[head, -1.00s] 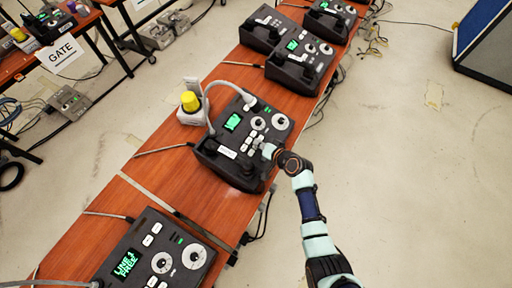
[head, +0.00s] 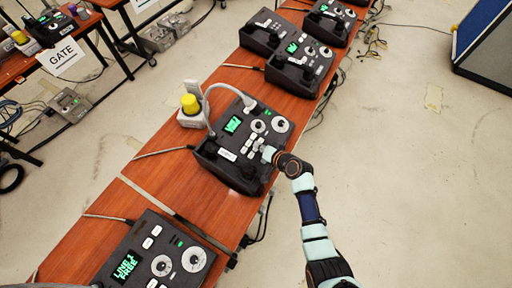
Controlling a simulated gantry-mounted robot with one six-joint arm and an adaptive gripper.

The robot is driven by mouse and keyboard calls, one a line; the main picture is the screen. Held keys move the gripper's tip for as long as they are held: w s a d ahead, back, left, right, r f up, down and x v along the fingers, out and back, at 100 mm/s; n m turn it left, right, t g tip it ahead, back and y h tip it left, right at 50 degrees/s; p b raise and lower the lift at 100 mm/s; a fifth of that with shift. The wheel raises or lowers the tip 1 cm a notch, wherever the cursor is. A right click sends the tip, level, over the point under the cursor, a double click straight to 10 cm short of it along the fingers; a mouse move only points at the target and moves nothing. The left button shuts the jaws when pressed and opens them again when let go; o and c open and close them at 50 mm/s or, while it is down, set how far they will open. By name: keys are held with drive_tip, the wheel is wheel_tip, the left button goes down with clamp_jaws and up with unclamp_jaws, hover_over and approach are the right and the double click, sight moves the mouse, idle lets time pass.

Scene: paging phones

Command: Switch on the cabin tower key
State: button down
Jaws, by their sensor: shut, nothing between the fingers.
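A dark paging phone (head: 232,172) with a lit green display (head: 233,124), two round dials and rows of pale keys stands on the wooden table, in the middle of the head view. A small white label (head: 227,155) is on its front; its text is too small to read, so I cannot tell which key is the cabin tower one. My gripper (head: 266,152) is shut and empty at the right side of the key rows. Its tip covers part of the keys, and I cannot tell whether it touches one.
A grey gooseneck microphone (head: 208,104) arches over the phone's left side. A yellow-capped white device (head: 190,104) stands behind it. More phones sit nearer (head: 150,255) and farther (head: 300,66) along the table (head: 165,180).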

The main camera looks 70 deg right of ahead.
drive_tip(key=shift+f, duration=0.1)
drive_tip(key=shift+w+f+b, duration=0.1)
drive_tip(key=shift+f+b, duration=0.3)
drive_tip(key=shift+b, duration=0.1)
drive_tip(key=shift+r, duration=0.1)
drive_tip(key=shift+r+p, duration=0.4)
wheel_tip(320, 180, up, 6)
drive_tip(key=s+p, duration=0.1)
drive_tip(key=p, duration=0.4)
drive_tip(key=shift+s, duration=0.4)
drive_tip(key=shift+a+f, duration=0.1)
